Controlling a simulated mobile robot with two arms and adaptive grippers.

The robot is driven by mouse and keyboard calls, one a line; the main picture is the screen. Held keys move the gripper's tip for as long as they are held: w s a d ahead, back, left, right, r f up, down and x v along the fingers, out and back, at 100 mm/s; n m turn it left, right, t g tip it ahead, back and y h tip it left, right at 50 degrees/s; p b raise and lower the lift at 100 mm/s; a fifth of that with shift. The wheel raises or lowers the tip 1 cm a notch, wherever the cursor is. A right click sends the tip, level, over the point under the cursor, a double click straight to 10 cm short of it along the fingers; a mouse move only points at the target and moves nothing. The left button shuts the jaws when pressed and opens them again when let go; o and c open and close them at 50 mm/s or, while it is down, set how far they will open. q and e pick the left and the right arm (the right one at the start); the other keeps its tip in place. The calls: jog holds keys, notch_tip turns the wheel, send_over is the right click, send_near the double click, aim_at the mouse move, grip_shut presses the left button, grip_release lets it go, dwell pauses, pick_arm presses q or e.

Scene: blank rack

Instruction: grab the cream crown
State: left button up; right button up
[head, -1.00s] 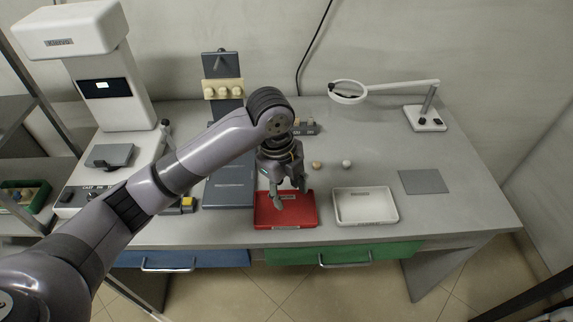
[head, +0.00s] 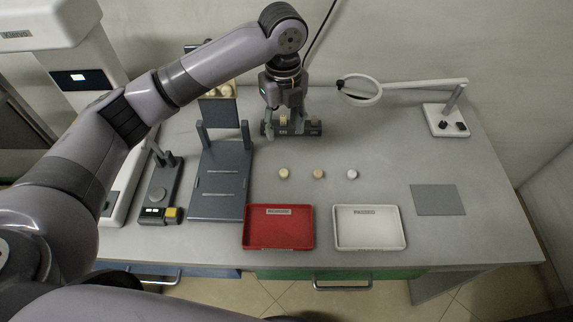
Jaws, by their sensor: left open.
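Three small crowns stand in a row on the grey bench: a cream one (head: 283,174) at left, a tan one (head: 318,174) in the middle and a white one (head: 352,174) at right. My left gripper (head: 284,128) is open, pointing down over a dark rack (head: 314,129) behind the row. A small pale piece shows between its fingers at the rack; whether they touch it I cannot tell. My right gripper is not in view.
A red tray (head: 279,246) and a white tray (head: 369,246) lie at the front. A dark stand (head: 218,205) is at left. A magnifier lamp (head: 446,121) is at back right, with a grey mat (head: 438,200) in front of it.

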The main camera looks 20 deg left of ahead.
pick_arm(q)
send_near(283, 170)
notch_tip(283, 170, down, 2)
jog(key=shift+w+f+p, duration=0.15)
jog(key=shift+f+p, duration=0.05)
jog(key=shift+p, duration=0.25)
jog(key=shift+f, duration=0.85)
jog(key=f, duration=0.2)
jog(key=f+p, duration=0.1)
jog(key=f, duration=0.1)
jog(key=shift+s+a+f, duration=0.1)
jog(key=shift+s+f, duration=0.1)
jog(key=shift+f, duration=0.15)
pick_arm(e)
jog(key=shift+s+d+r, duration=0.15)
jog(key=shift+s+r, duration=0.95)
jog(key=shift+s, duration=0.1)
pick_arm(q)
jog(key=shift+c, duration=0.5)
